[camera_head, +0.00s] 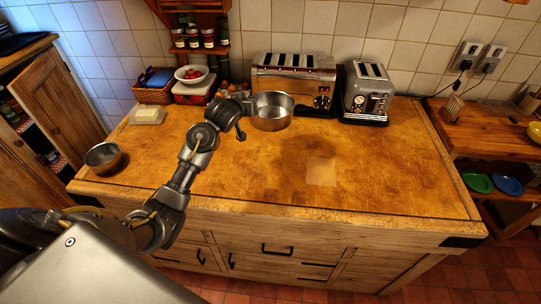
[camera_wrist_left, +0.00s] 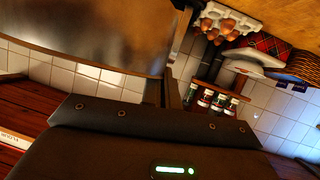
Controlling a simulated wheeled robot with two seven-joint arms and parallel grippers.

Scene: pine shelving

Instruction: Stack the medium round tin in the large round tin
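A round metal tin (camera_head: 272,113) is at my left gripper (camera_head: 243,118), over the back middle of the counter. The gripper is at the tin's left side and appears shut on its wall; the fingertips are partly hidden. The tin is upright and looks raised, with a dark shadow on the counter to its right. Its shiny wall (camera_wrist_left: 90,35) fills the upper left of the left wrist view. A second round metal tin (camera_head: 103,158) stands open side up near the counter's left edge. I cannot tell for certain which tin is medium and which large. My right gripper is not seen.
Two toasters (camera_head: 294,82) (camera_head: 367,92) stand at the back of the wooden counter (camera_head: 400,165). A butter dish (camera_head: 147,115), a basket (camera_head: 153,92), a bowl (camera_head: 191,74) and eggs (camera_wrist_left: 222,24) are back left. A pale square patch (camera_head: 321,172) lies front centre. The right side is clear.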

